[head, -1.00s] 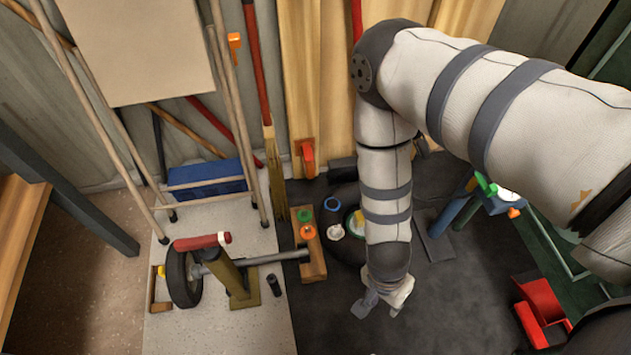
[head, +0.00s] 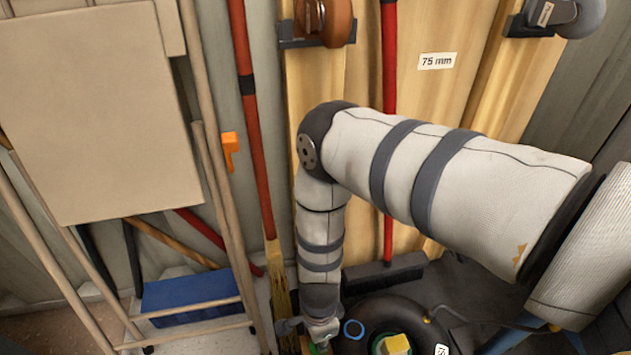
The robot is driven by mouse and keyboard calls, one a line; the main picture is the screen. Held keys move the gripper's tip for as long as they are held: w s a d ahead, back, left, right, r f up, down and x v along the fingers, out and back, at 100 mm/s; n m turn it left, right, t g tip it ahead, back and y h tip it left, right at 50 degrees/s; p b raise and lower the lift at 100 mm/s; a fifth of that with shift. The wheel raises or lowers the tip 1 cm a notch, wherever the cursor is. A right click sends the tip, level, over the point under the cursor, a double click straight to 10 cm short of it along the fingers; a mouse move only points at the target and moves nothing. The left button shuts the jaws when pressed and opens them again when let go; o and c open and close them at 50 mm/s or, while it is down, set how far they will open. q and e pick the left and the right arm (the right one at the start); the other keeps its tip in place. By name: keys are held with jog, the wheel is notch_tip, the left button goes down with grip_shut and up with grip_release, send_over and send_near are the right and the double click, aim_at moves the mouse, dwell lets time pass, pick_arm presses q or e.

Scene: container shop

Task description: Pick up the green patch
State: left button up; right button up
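A small green patch (head: 317,349) shows at the bottom edge, directly below my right gripper (head: 308,331). It is partly hidden by the gripper and cut off by the frame. My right gripper hangs at the end of my arm, beside or over the patch; its fingertips are small and partly hidden, so I cannot tell whether they are open or touch it. My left gripper is not in view.
A black tyre (head: 370,318) lies to the right, with a blue ring (head: 354,329) and a yellow block (head: 397,344) over a green disc. A broom (head: 281,285) stands behind the gripper. A blue box (head: 192,294) sits to the left behind a wooden frame.

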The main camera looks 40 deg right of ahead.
jog(key=f+b, duration=0.2)
jog(key=f, duration=0.3)
jog(key=shift+w+d+f+b, duration=0.15)
jog(key=shift+d+f+b, duration=0.15)
jog(key=shift+b, duration=0.1)
jog(key=shift+r, duration=0.2)
grip_shut()
